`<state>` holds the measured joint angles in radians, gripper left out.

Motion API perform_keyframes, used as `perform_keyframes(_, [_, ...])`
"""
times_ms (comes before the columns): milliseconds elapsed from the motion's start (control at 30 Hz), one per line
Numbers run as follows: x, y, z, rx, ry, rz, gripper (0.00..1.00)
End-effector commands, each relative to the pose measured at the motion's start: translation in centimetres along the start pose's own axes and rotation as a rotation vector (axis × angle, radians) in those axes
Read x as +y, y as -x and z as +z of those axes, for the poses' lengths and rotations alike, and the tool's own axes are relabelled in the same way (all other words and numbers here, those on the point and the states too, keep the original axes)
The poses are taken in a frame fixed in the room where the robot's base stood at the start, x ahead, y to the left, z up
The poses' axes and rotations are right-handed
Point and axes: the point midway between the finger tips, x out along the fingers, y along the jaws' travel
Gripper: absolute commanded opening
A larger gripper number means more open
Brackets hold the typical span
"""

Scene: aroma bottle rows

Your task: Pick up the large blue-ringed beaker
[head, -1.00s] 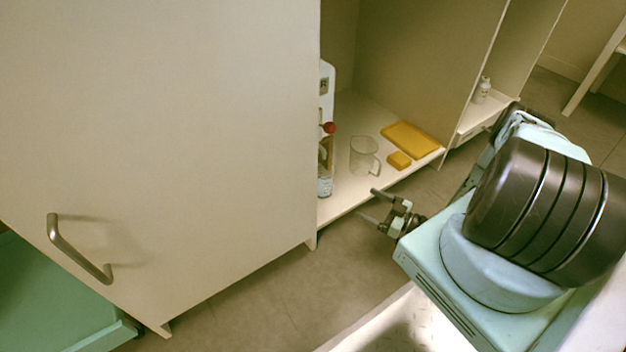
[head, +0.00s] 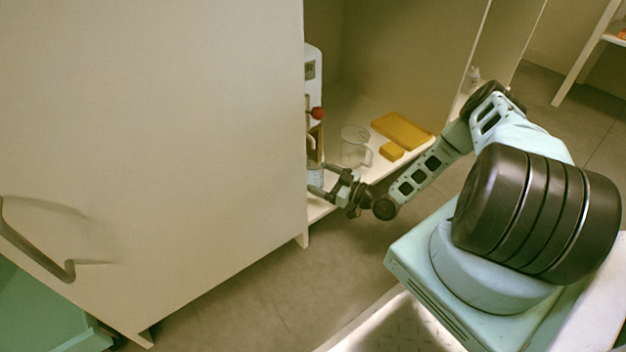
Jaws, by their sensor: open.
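A clear beaker with blue markings (head: 314,174) stands on the cabinet's low shelf, beside the edge of the big cream door. It is partly hidden by the door and by my gripper. My gripper (head: 319,178) is open and reaches left toward the beaker from the shelf's front. Its two fingertips overlap the beaker in the head view, one higher and one lower. I cannot tell whether they touch it or how far around it they are. A clear glass jug with a handle (head: 354,147) stands behind and right of the gripper.
The cream door (head: 160,150) fills the left. A white bottle-like object (head: 313,68) and a red knob (head: 318,113) are behind the beaker. A yellow tray (head: 402,131) and yellow block (head: 391,151) lie right of the jug. Floor in front is clear.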

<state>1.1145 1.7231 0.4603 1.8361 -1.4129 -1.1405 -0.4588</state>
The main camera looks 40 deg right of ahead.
Motion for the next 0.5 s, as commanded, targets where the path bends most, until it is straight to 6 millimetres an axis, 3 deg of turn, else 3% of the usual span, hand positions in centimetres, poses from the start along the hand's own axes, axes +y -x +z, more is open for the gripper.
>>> perform_keyframes(200, [0.1,-2.6,0.3,0.001,0.001,0.001,0.85])
perform_keyframes(500, [0.1,-2.9,0.0,-0.001,0.000,0.001,0.82])
